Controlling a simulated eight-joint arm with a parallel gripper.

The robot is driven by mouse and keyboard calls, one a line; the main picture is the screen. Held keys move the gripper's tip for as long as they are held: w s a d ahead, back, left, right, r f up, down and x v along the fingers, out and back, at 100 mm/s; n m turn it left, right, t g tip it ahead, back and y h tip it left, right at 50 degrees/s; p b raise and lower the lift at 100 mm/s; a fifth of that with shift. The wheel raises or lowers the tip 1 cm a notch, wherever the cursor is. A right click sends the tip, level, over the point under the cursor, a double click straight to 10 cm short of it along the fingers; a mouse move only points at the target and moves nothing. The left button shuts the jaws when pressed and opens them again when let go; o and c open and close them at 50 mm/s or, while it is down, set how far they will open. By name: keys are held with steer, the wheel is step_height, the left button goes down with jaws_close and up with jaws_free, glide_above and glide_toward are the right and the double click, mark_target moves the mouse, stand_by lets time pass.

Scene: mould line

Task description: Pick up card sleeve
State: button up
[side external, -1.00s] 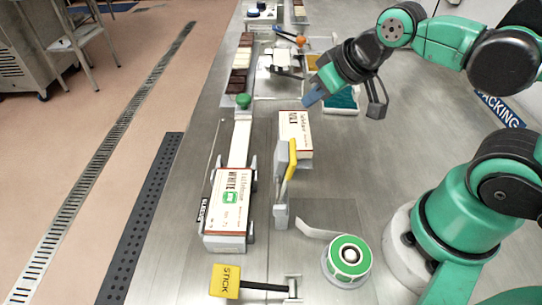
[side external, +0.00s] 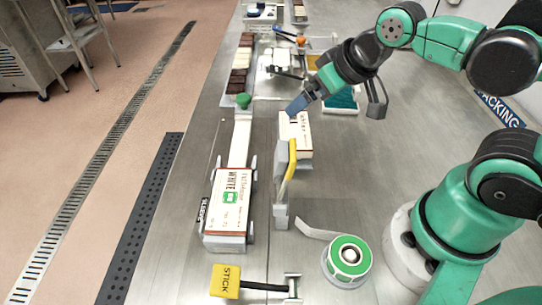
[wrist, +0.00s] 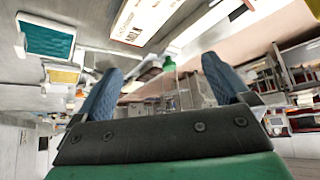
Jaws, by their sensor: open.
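A white card sleeve with a red edge and dark print (side external: 297,130) lies at the top of a stack in a holder right of the track. Another printed sleeve marked WHITE (side external: 230,200) lies on the track fixture at the left. My gripper (side external: 336,108) is open and empty above and beyond the holder stack. One blue finger shows close to the stack's far edge and partly overlaps it in the side view; contact cannot be told. In the wrist view, both blue fingers of the gripper (wrist: 163,70) are apart, and a printed sleeve (wrist: 145,20) shows at the top.
A yellow-edged grey upright (side external: 291,160) stands at the holder's near side. A green-topped roll (side external: 348,257) and a yellow STICK block (side external: 226,281) are nearer. A teal tray (side external: 343,98) lies behind my gripper. Chocolate bars (side external: 240,65) line the far left. Bare metal table lies right of the holder.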

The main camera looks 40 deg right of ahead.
step_height(320, 180, up, 5)
steer(key=n+g, duration=0.7)
steer(key=n, duration=2)
glide_above(230, 199)
step_height(230, 199, down, 10)
steer(key=shift+r, duration=0.15)
steer(key=shift+f, duration=2.95)
steer(key=c, duration=1.2)
